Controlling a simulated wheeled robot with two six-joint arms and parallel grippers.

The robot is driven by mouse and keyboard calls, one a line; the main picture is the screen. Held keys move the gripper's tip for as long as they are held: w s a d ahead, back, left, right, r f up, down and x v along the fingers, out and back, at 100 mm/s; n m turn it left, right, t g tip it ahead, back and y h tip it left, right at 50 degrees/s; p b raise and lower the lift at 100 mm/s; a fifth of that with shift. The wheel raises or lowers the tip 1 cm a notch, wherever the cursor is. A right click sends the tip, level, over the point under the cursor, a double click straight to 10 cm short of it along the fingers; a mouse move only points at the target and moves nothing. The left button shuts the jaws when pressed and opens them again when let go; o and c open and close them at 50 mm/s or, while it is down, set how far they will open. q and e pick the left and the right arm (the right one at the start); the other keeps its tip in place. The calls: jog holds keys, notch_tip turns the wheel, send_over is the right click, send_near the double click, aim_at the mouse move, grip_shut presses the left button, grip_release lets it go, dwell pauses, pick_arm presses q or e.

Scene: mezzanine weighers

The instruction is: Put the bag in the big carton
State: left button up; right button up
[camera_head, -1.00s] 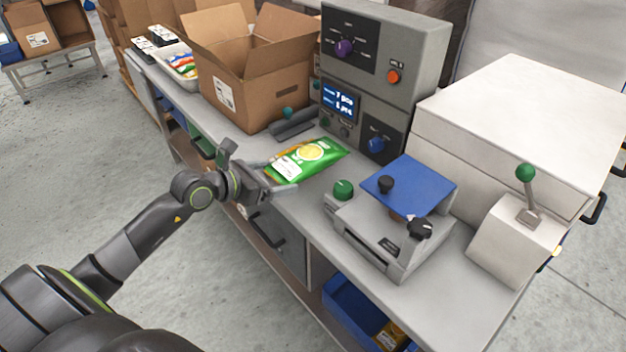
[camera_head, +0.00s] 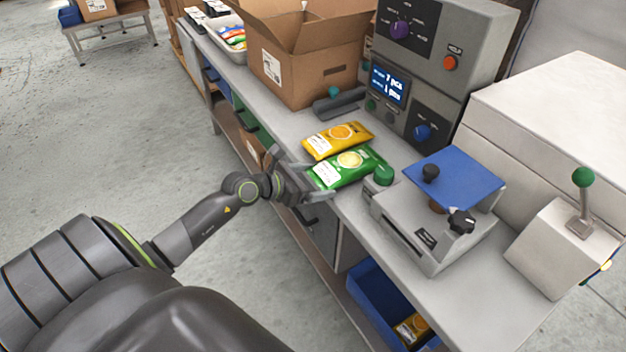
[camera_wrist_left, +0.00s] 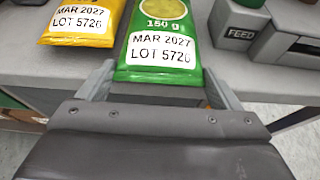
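A green bag (camera_head: 349,167) with a white label lies on the bench, close to its front edge. A yellow bag (camera_head: 338,139) lies beside it, on its far side. My left gripper (camera_head: 317,181) is at the green bag's near end, with its fingers spread. In the left wrist view the green bag (camera_wrist_left: 163,40) lies between the two fingers, close to both, and the yellow bag (camera_wrist_left: 82,20) is outside them to the left. The big carton (camera_head: 310,75) stands open farther back on the bench; its inside is mostly hidden. My right gripper is not in view.
A control unit with a screen (camera_head: 389,84) stands behind the bags. A dark bar with a green knob (camera_head: 338,104) lies between bags and carton. A grey device with a blue plate (camera_head: 455,176) stands to the right. A blue bin (camera_head: 372,300) is below the bench.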

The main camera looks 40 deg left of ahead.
pick_arm(q)
jog(key=shift+o, duration=1.3)
jog(key=shift+r, duration=0.25)
jog(key=v, duration=1.2)
jog(key=shift+f, duration=0.1)
